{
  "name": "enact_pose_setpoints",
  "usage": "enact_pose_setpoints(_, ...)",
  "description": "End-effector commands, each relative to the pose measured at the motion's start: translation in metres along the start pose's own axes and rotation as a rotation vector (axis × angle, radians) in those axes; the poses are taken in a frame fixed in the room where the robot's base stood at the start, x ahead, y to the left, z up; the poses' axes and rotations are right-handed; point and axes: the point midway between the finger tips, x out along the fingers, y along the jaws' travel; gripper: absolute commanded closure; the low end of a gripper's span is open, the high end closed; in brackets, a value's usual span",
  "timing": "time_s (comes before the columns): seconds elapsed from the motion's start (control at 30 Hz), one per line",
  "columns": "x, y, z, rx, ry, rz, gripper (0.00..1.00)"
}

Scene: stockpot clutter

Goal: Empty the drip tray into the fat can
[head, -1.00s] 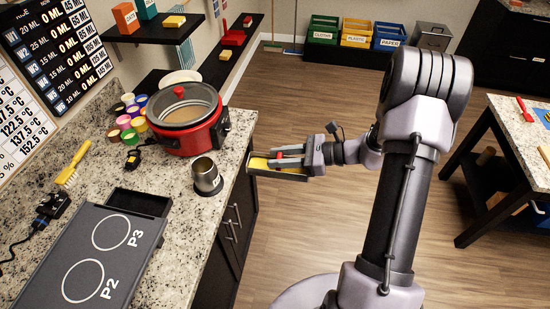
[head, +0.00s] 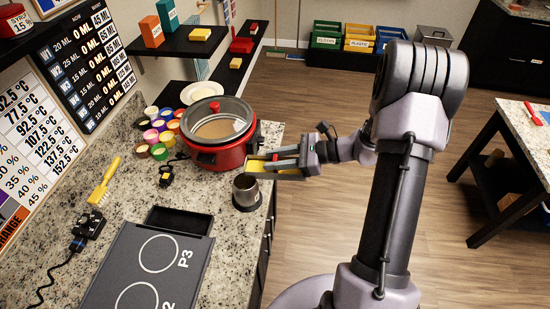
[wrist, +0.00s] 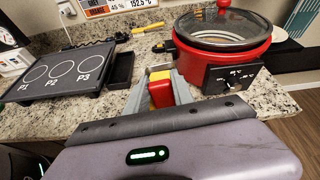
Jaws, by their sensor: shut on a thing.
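The fat can (head: 246,192), seemingly the small steel cup, stands upright near the counter's right edge.
A red stockpot (head: 219,158) with a lid stands just behind the can. Several colourful cups, a yellow brush (head: 104,181) and a cable are farther left. Open floor lies right of the counter.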

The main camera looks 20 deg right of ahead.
Motion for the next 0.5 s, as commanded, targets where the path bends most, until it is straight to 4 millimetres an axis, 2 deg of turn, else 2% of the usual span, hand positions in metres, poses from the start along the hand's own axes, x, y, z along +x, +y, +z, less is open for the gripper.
enact_pose_setpoints(0.5,0.001,0.008,0.026,-0.204,0.210,-0.061,1.00)
